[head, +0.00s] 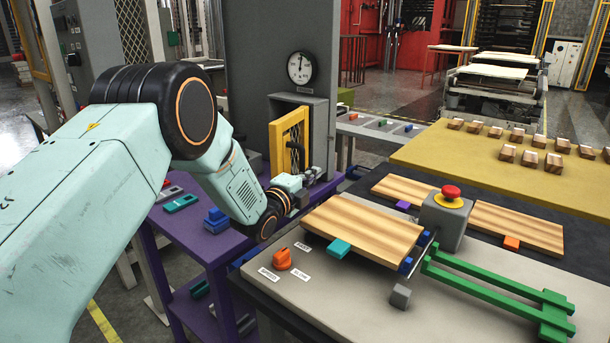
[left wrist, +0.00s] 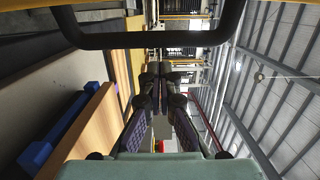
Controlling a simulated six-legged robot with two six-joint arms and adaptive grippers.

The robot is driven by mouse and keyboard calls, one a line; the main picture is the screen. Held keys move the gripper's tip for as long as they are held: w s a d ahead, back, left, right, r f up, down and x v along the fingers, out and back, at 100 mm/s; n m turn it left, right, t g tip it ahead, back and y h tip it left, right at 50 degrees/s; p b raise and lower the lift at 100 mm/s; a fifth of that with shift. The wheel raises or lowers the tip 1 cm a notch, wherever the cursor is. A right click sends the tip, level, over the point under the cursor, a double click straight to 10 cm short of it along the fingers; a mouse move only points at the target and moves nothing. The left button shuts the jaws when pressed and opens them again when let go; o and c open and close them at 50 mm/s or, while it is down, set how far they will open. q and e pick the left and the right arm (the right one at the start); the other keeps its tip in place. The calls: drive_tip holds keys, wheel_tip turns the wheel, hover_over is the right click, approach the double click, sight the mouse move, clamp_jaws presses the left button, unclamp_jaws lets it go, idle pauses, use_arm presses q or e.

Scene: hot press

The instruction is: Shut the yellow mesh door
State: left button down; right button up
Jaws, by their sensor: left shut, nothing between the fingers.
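The yellow mesh door (head: 276,148) stands open at the front of the grey press (head: 265,60), swung out from its grey-framed opening. My left gripper (head: 312,178) is shut and empty, close to the lower right of the door in the head view. I cannot tell whether it touches the door. In the left wrist view its closed fingers (left wrist: 162,80) show in the middle. A bent black bar (left wrist: 150,40), which looks like the door's handle, crosses above them there, outside the fingers. My right gripper is in neither view.
A grey bench (head: 340,298) with wooden boards (head: 365,228), a red stop button (head: 451,192) and green rails (head: 490,285) lies in front and right. A purple shelf (head: 200,238) stands below my left arm. A yellow table (head: 440,155) with wooden blocks is behind right.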

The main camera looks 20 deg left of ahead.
use_arm(q)
drive_tip(key=shift+a+f, duration=0.1)
drive_tip(key=shift+a, duration=0.7)
